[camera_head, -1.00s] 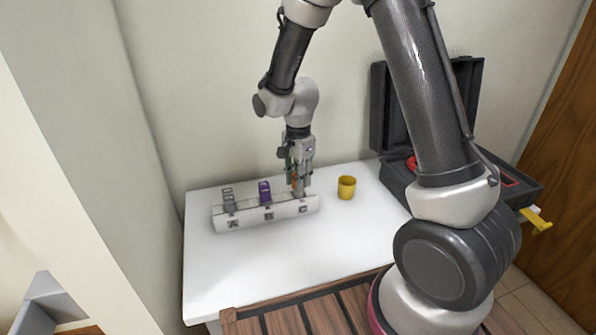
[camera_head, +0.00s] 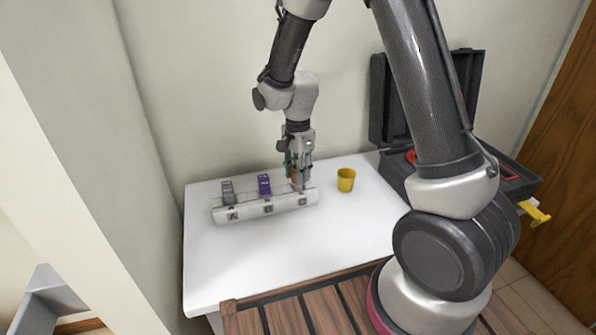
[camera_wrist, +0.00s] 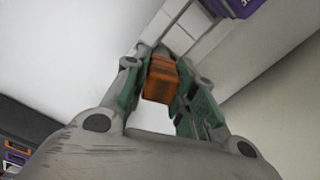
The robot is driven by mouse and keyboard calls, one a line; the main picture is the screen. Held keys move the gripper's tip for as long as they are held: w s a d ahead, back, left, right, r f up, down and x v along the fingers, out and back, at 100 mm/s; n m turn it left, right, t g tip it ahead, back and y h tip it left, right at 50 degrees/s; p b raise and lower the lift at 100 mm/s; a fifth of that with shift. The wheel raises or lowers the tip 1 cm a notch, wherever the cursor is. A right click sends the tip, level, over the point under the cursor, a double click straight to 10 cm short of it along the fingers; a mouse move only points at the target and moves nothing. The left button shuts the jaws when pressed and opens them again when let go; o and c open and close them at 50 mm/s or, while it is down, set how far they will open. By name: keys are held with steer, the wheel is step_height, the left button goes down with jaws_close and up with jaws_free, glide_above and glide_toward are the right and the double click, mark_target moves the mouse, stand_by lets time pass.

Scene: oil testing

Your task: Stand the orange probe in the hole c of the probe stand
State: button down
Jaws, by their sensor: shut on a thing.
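My gripper (camera_head: 299,176) is over the right end of the white probe stand (camera_head: 250,213), at the part marked C. It is shut on the orange probe (camera_wrist: 160,79), whose orange block shows between the green-backed fingers in the wrist view. In the head view only a sliver of orange shows between the fingers. The probe's lower end is hidden, so I cannot tell how far it is in hole C.
A grey probe (camera_head: 228,192) stands at A and a purple probe (camera_head: 264,185) at B. A yellow cup (camera_head: 346,180) is right of the stand. A dark open case (camera_head: 480,165) lies farther right. The front of the white table (camera_head: 290,255) is clear.

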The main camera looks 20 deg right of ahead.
steer(key=shift+f, duration=0.65)
steer(key=c, duration=1.5)
jaws_free()
steer(key=shift+o, duration=0.2)
steer(key=shift+r, duration=0.15)
steer(key=shift+r, duration=5.4)
